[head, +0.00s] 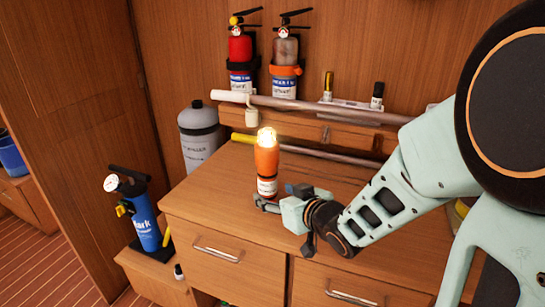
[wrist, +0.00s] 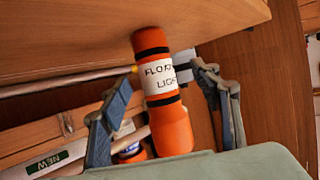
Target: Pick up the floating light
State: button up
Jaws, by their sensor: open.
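The floating light (head: 267,166) stands upright on the wooden counter (head: 215,190). It is orange with a glowing clear top and a white label near its base. In the wrist view the floating light (wrist: 160,85) shows black bands and lettering on the label. My gripper (head: 277,196) is open at the light's lower part, coming from the right. In the wrist view my gripper (wrist: 162,76) has one finger on each side of the light. A gap shows on the right side; contact on the left cannot be told.
A red extinguisher (head: 240,52) and a greyish one (head: 286,55) hang on the back wall. A pale rail (head: 325,108) runs behind the light. A grey cylinder (head: 199,135) stands left of the counter, a blue one (head: 146,225) lower down. The counter left of the light is clear.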

aim_at(272, 188)
jog(key=shift+w+d+b+x, duration=0.15)
jog(key=shift+b+x, duration=0.1)
jog(key=shift+x, duration=1.45)
jog(key=shift+w+d+b+x, duration=0.15)
jog(key=shift+b+x, duration=0.1)
jog(key=shift+x, duration=1.45)
jog(key=shift+r, duration=0.15)
jog(key=shift+c, duration=0.4)
grip_shut()
jog(key=shift+r, duration=0.1)
